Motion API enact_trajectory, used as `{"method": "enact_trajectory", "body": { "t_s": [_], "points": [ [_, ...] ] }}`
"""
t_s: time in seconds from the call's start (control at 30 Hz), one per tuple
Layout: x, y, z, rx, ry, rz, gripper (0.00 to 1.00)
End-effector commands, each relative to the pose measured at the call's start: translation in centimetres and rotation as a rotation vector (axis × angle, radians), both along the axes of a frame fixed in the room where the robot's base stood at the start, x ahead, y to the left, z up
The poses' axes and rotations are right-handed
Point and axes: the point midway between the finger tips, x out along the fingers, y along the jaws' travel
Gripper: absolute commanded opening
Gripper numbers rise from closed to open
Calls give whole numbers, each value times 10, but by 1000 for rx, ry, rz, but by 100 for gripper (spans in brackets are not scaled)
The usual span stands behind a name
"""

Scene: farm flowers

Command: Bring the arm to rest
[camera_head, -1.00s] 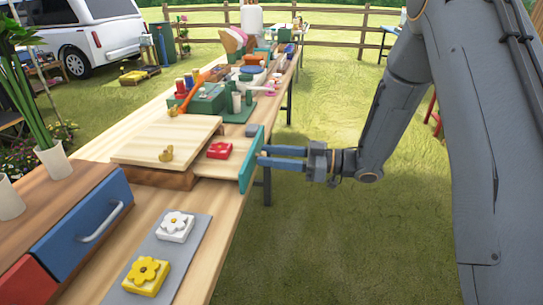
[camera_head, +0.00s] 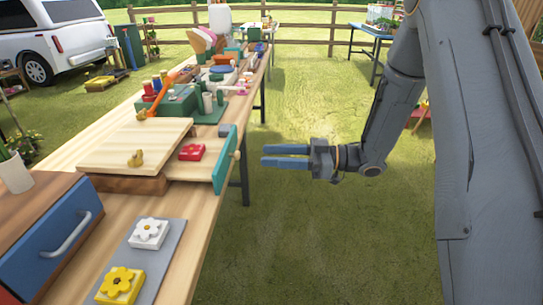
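My gripper (camera_head: 262,156) is to the right of the long wooden table, over the grass. Its two blue fingers point left and are apart, with a narrow gap and nothing between them. My arm reaches in from the right side of the picture, bent at the elbow.
The table (camera_head: 190,222) holds a grey mat (camera_head: 168,239) with a white flower block (camera_head: 149,233) and a yellow one (camera_head: 121,285). A red block (camera_head: 192,152) lies in the drawer. A blue-fronted cabinet (camera_head: 55,240) stands front left. Open grass (camera_head: 310,240) lies right of the table.

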Motion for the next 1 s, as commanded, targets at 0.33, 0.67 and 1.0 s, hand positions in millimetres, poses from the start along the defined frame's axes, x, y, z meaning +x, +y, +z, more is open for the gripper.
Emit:
{"method": "enact_trajectory", "body": {
  "t_s": [0.33, 0.67, 1.0],
  "points": [
    [46, -5, 9, -199, -34, -262, 38],
    [77, -97, 19, -643, 134, -838, 38],
    [-61, -181, 25, -987, 672, -1182, 38]
  ]
}}
